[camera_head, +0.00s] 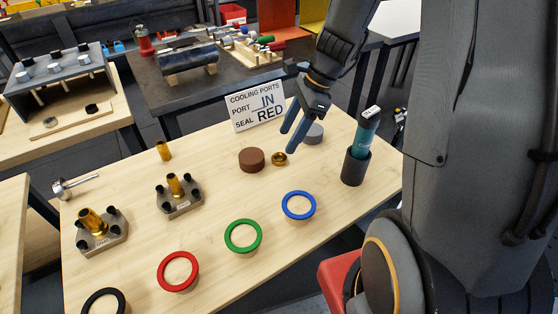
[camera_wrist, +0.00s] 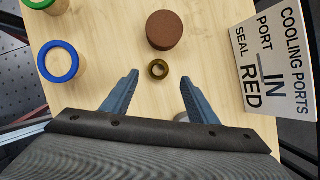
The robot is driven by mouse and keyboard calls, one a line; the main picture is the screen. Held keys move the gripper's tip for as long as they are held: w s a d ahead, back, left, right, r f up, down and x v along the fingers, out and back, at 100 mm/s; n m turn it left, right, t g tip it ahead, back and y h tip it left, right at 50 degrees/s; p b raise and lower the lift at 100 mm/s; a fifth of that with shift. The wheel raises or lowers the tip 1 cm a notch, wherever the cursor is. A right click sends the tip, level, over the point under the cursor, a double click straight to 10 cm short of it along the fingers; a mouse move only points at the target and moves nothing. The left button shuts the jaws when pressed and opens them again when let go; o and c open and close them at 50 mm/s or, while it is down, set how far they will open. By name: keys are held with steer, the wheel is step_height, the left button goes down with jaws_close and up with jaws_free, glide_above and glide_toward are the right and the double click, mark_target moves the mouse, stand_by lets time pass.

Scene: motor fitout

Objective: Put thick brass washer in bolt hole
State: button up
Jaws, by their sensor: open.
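A small thick brass washer (camera_head: 280,159) lies flat on the wooden table, touching or very close to a brown round block. It also shows in the wrist view (camera_wrist: 158,69), centred between my fingertips in the picture. Two grey flange plates stand on the left: the nearer-centre plate (camera_head: 180,208) and the far-left plate (camera_head: 103,240). Each has a brass fitting in the middle and dark bolts at its corners. I cannot make out an empty bolt hole.
The brown block (camera_head: 251,160) and a grey disc (camera_head: 315,134) flank the washer. Blue (camera_head: 298,205), green (camera_head: 243,236), red (camera_head: 177,271) and black rings stand along the front. A sign (camera_head: 257,105) stands behind; a bottle holder (camera_head: 355,168) stands right.

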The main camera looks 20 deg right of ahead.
mark_target(278, 163)
steer(key=shift+d+p+x, duration=0.15)
steer(key=shift+x, duration=1.4)
steer(key=shift+d+p+x, duration=0.1)
steer(key=shift+p+x, duration=0.05)
steer(key=shift+x, duration=1.4)
steer(key=shift+s, duration=0.15)
steer(key=c, duration=1.3)
